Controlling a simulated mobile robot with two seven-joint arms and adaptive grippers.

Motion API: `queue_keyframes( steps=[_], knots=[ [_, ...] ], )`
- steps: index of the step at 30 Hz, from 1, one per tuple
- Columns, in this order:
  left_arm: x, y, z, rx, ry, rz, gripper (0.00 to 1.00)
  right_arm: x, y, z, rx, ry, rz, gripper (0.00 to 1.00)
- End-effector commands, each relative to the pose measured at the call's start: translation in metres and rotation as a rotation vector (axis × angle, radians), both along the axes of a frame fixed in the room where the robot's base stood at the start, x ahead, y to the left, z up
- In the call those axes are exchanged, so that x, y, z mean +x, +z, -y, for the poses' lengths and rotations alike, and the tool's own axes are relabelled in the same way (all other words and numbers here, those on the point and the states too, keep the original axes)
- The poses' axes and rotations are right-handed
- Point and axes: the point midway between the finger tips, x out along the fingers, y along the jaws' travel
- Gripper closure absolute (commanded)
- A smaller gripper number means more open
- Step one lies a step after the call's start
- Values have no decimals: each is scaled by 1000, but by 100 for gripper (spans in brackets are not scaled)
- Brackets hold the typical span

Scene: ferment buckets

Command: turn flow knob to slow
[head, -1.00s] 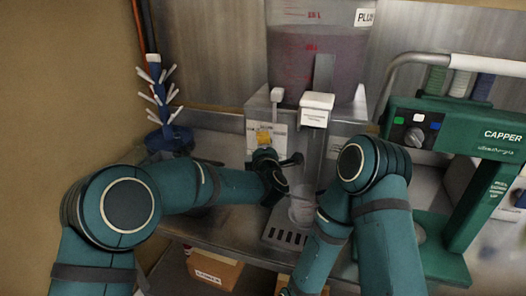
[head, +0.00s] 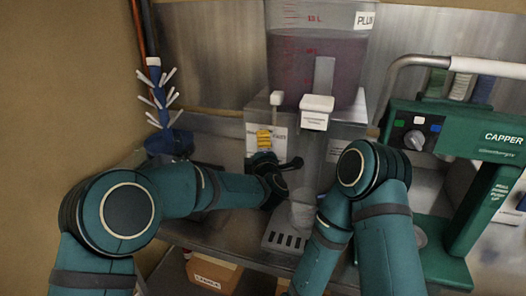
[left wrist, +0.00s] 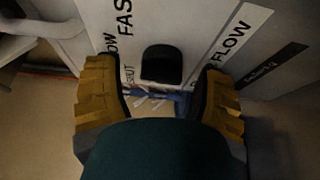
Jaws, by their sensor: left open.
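The black flow knob (left wrist: 162,65) sits on a white panel in the left wrist view. Around it are printed words; I read FAST, FLOW, SHUT and part of a word ending in OW. My left gripper (left wrist: 158,75) is open, with one yellow-padded finger on each side of the knob. Gaps show between the pads and the knob. In the head view my left gripper (head: 263,142) is at the labelled front of the dispenser (head: 312,140), where it hides the knob. The knob's pointing direction is unclear. My right gripper is out of view; only its arm shows.
A bucket of purple liquid (head: 318,60) stands on the dispenser. A clear cup (head: 303,212) stands below on the drip grate (head: 285,241). A green capper (head: 455,140) is at right, a blue bottle tree (head: 165,110) at left. My right arm crosses in front of the dispenser's right side.

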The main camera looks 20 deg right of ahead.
Motion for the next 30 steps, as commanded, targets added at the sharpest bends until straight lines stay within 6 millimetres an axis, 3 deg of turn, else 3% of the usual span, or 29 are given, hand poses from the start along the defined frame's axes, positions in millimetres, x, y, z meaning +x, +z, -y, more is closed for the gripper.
queue_keyframes(
  steps=[7, 21, 30],
  knots=[
    [-22, 1, -4, 1, -2, -1, 31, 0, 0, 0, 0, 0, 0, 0],
    [-104, 1, -21, 0, -1, 1, 31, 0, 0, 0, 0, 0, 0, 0],
    [-118, 0, -24, 0, 0, 1, 31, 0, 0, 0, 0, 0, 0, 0]
  ],
)
